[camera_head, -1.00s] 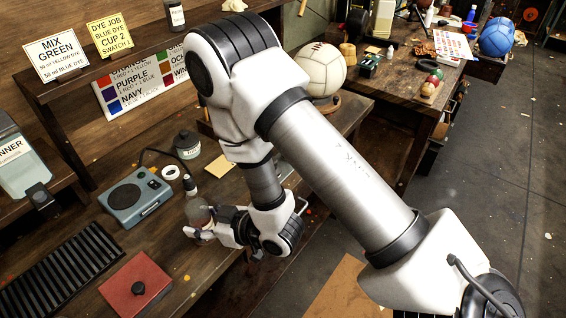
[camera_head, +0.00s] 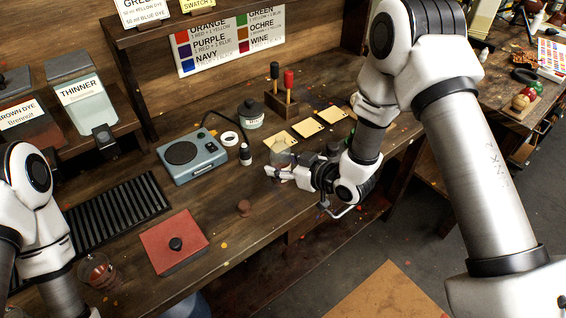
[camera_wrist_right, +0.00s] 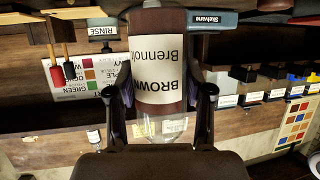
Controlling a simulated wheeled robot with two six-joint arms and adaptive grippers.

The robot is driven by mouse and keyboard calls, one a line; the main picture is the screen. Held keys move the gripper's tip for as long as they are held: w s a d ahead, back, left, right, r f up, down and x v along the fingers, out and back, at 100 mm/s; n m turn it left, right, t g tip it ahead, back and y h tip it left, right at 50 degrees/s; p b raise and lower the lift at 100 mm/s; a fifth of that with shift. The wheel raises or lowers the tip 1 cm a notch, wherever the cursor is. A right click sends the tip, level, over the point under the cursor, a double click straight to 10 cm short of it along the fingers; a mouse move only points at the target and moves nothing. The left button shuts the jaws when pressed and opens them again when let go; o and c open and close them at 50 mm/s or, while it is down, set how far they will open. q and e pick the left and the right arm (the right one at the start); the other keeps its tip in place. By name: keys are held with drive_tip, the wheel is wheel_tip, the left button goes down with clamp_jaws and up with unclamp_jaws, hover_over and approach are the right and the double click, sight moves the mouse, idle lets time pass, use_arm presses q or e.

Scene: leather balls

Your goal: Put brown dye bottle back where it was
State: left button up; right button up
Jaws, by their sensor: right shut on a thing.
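My right gripper (camera_head: 279,170) is shut on the brown dye bottle (camera_head: 281,155), at the bench's front edge just before the row of yellow cards. In the right wrist view the bottle (camera_wrist_right: 159,60) stands between my two fingers (camera_wrist_right: 162,100); its label with "BROWN" and "Brennolt" appears upside down. Its body is brown, with a clear part toward the palm side of the picture. I cannot tell whether its base touches the bench. My left arm shows at the left edge; its gripper is outside the view.
Yellow cards (camera_head: 308,127) lie behind the gripper.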

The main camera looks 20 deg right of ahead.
sight(282, 168)
drive_tip(key=shift+w+d, duration=0.25)
drive_tip(key=shift+w, duration=0.35)
drive_tip(key=shift+w+d, duration=0.25)
drive_tip(key=shift+w, duration=0.35)
wheel_tip(282, 168, down, 3)
drive_tip(key=shift+f+p, duration=0.1)
drive_tip(key=shift+p, duration=0.75)
drive_tip(key=shift+w+f, duration=0.1)
drive_tip(key=shift+f, duration=0.25)
drive_tip(key=o, duration=1.3)
drive_tip(key=shift+f, duration=0.1)
